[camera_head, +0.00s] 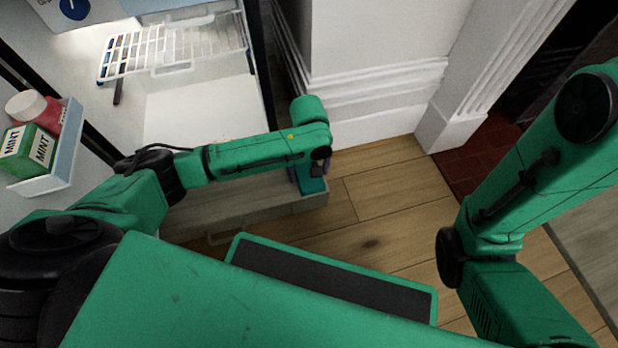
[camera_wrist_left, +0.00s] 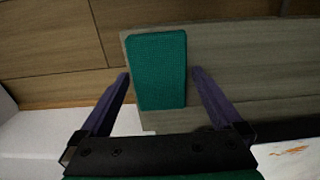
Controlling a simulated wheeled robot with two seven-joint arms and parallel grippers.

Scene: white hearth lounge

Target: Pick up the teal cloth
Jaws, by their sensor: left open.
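The teal cloth (camera_wrist_left: 158,52) shows in the left wrist view as a flat upright rectangle with a woven texture, lying on a grey wooden surface (camera_wrist_left: 235,55). My left gripper (camera_wrist_left: 161,74) is open, with its two purple fingers on either side of the cloth's lower part. A gap shows between each finger and the cloth, and I cannot tell the height between them. In the head view, a small part of the cloth (camera_head: 313,186) shows below my left wrist, at the end of the grey wooden piece. My right arm shows at the right, but its gripper is out of view.
A white shelf unit with a white wire basket (camera_head: 172,45) stands at the upper left. A tray with a green MINT box (camera_head: 27,150) and a red bottle is at the far left. White wall moulding rises behind my left wrist. Wooden floor (camera_head: 390,190) is clear to the right.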

